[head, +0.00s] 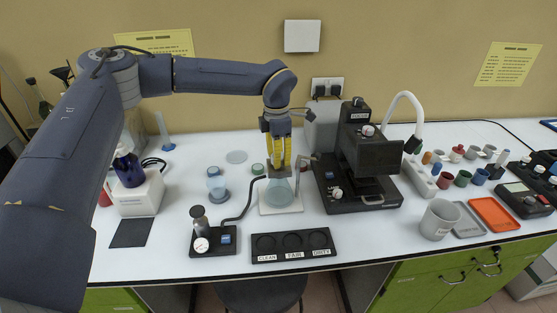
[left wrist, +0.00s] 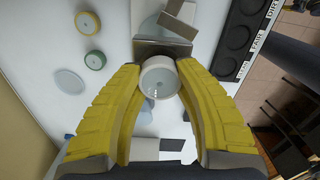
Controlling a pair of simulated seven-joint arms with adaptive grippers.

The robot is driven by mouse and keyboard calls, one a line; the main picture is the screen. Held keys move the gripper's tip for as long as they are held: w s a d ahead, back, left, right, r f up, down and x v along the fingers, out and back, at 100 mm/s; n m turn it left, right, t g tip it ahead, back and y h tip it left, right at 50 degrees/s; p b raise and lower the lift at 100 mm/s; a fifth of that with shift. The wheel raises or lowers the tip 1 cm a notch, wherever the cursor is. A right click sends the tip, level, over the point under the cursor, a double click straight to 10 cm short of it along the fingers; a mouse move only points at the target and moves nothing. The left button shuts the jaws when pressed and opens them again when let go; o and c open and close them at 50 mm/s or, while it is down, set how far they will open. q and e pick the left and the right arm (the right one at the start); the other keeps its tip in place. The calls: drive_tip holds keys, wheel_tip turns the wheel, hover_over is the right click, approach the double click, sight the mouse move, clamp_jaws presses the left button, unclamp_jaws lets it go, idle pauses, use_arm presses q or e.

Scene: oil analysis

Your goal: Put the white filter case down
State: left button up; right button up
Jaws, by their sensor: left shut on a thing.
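My left gripper (head: 279,160) points down above the glass flask on its white stand in the head view. In the left wrist view its yellow fingers (left wrist: 160,85) are shut on the white filter case (left wrist: 159,77), a small round white piece between the fingertips. In the head view the fingers and the things below them make the case hard to make out. The black tray (head: 291,257) with three round wells, marked CLEAN, FAIR and DIRTY, lies in front of the gripper. It also shows in the left wrist view (left wrist: 227,66). My right gripper is not in view.
The flask (head: 279,194) stands directly below the gripper. A black microscope (head: 364,160) is close on the right, and a pump with a gauge (head: 201,245) is at front left. A green-ringed case (left wrist: 95,60) and a yellow-ringed case (left wrist: 87,23) lie on the white table.

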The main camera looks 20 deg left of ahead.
use_arm(q)
drive_tip(key=shift+f, duration=0.6)
drive_tip(key=shift+f, duration=0.15)
drive_tip(key=o, duration=0.9)
drive_tip(key=shift+o, duration=0.2)
wheel_tip(320, 180, up, 12)
drive_tip(key=shift+a, duration=0.15)
drive_tip(key=shift+s, duration=0.1)
